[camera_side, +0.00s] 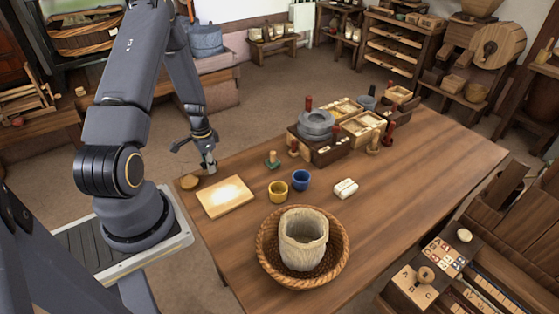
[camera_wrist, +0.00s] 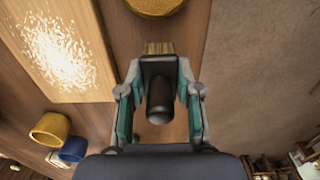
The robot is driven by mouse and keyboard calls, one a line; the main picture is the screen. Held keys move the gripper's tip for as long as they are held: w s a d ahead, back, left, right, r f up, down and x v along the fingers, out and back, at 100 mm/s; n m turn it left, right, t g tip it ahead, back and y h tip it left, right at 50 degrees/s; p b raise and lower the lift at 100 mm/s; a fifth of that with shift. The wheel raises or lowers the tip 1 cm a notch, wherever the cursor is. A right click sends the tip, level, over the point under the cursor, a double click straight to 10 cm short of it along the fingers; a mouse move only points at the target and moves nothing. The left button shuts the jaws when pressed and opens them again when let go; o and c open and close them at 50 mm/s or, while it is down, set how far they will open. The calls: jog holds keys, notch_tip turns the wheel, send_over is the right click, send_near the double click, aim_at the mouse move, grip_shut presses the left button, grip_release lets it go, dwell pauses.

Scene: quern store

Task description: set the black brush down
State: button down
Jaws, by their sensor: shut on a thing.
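My gripper (camera_side: 207,154) is over the left end of the wooden table (camera_side: 375,200), close to its edge. In the wrist view my gripper (camera_wrist: 160,92) has its two fingers on either side of the black brush (camera_wrist: 160,103), shut on it. The brush's dark rounded handle faces the camera, and its tan bristles (camera_wrist: 158,48) show beyond the fingers. In the side view the brush is small and mostly hidden by the gripper. I cannot tell whether the brush touches the table.
A pale board with white powder (camera_side: 226,197) and a round wooden piece (camera_side: 190,182) lie near the gripper. A yellow cup (camera_side: 278,191), a blue cup (camera_side: 301,180) and a basket with a sack (camera_side: 267,262) stand farther right. Bare tabletop shows between them.

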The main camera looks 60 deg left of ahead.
jog(key=shift+f, duration=1)
jog(key=shift+f, duration=0.1)
jog(key=c, duration=0.8)
grip_release()
